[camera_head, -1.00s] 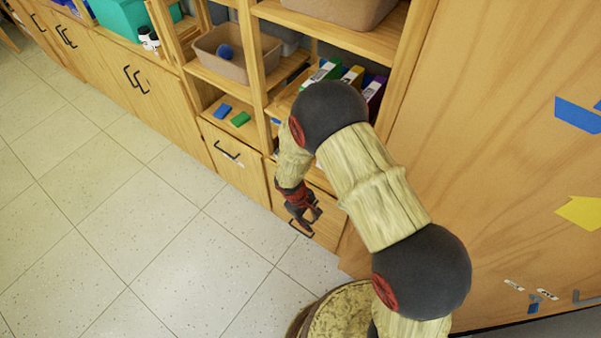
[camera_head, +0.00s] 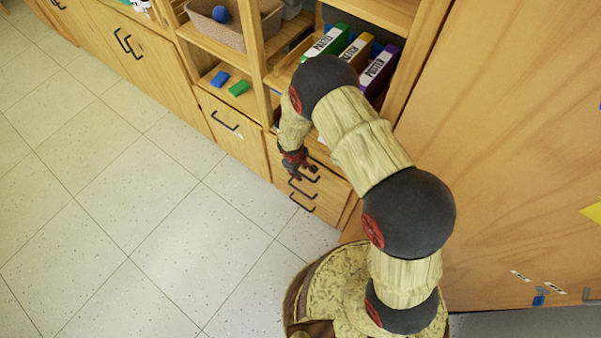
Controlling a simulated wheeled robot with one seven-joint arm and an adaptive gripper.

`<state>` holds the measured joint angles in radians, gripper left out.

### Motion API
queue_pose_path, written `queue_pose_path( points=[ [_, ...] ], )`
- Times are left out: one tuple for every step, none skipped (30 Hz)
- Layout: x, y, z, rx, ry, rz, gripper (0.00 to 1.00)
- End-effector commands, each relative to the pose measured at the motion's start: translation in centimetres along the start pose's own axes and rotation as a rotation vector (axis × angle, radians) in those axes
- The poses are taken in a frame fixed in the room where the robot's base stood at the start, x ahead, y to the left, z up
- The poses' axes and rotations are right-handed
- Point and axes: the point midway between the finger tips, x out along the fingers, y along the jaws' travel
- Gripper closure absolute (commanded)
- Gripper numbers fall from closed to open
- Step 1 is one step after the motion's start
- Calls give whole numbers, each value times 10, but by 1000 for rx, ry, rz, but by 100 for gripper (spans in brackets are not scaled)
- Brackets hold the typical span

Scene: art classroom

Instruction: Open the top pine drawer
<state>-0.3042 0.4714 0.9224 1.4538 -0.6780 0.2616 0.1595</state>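A stack of light wooden drawers (camera_head: 326,187) with black bar handles stands at the foot of the shelf unit, partly behind my arm. The upper visible handle (camera_head: 306,181) is right below my gripper, and a lower handle (camera_head: 301,202) sits under it. My gripper (camera_head: 304,170), dark with red parts, points down in front of the upper part of this stack. Its fingers are small and overlap the drawer front, so I cannot tell whether they touch the handle or are open. The drawer fronts look flush. My forearm hides part of the stack's top.
Left of the stack is another wooden front (camera_head: 232,135) with a black handle. Above are shelves with binders (camera_head: 380,72), a bin (camera_head: 236,32) and blue and green blocks (camera_head: 238,88). A tall wooden panel (camera_head: 500,160) stands at right. The tiled floor (camera_head: 130,220) at left is clear.

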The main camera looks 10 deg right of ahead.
Motion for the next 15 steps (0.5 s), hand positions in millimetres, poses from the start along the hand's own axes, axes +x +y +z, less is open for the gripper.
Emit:
queue_pose_path(
  points=[
    [7, 0, 0, 0, 0, 0, 73],
    [9, 0, 0, 0, 0, 0, 73],
    [11, 0, 0, -1, 0, 0, 73],
    [13, 0, 0, -1, 0, 0, 73],
    [14, 0, 0, -1, 0, 0, 73],
    [15, 0, 0, -1, 0, 0, 73],
    [15, 0, 0, -1, 0, 0, 73],
    [15, 0, 0, -1, 1, 0, 73],
    [15, 0, 0, -1, 1, 0, 73],
    [15, 0, 0, -1, 1, 0, 73],
    [15, 0, 0, -1, 1, 0, 73],
    [15, 0, 0, -1, 1, 0, 73],
    [15, 0, 0, -1, 1, 0, 73],
    [14, 0, 0, -1, 1, 0, 73],
    [14, 0, 0, -1, 1, 0, 76]
  ],
)
